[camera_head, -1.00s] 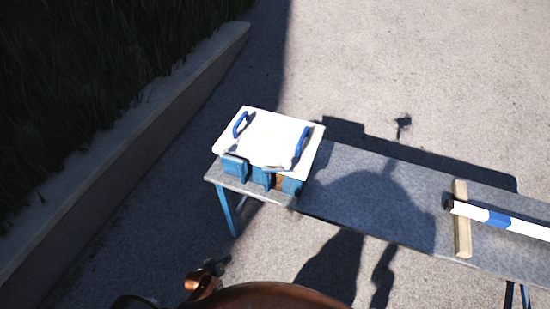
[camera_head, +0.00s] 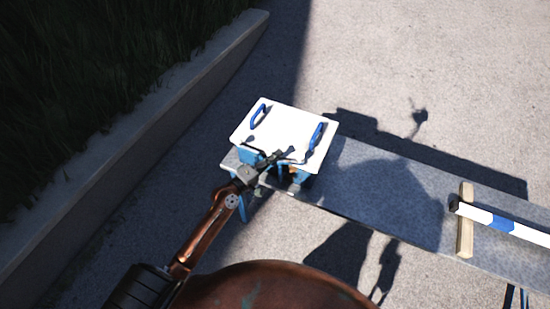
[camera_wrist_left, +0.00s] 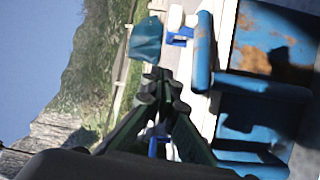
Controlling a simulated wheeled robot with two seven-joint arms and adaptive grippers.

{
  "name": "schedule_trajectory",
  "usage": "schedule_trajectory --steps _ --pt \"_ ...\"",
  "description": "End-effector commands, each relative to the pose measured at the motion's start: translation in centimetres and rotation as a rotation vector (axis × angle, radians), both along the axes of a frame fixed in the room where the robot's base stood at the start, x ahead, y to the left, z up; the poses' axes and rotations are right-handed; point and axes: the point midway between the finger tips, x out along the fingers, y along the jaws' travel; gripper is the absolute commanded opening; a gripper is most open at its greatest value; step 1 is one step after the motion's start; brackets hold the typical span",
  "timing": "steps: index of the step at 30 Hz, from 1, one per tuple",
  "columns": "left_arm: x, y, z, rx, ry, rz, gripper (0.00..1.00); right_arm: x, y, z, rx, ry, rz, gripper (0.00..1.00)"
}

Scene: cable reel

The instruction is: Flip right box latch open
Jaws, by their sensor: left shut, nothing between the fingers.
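The box on the bench's left end has a white lid (camera_head: 288,128) with two blue handles, the left one (camera_head: 258,116) and the right one (camera_head: 316,137). Its blue front is partly covered by my left gripper (camera_head: 272,160), which is at the lid's front edge. The gripper is shut and empty; its fingers (camera_wrist_left: 162,84) meet in the left wrist view. There the blue, rust-stained box (camera_wrist_left: 270,45) fills the right side, beside the fingers. Small dark parts along the lid's front edge are too small to tell apart as latches. My right gripper is not in view.
The grey bench (camera_head: 375,190) runs to the right, with much clear top. A low concrete wall (camera_head: 150,125) and grass lie to the left.

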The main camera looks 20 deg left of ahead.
Motion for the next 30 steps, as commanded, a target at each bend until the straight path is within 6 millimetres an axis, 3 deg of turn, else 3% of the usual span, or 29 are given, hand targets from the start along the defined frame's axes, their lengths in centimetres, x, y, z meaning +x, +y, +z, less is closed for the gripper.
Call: schedule_trajectory --steps 9,18,30 --pt "6.1 -2.6 0.5 0.001 -0.001 0.0 0.0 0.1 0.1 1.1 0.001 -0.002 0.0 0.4" --pt "3.5 -5.2 -0.2 0.003 0.001 0.001 0.0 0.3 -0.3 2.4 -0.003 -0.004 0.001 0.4" --pt "3.3 -5.4 -0.3 0.003 0.0 0.001 0.0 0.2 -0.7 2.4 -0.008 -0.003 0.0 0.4"
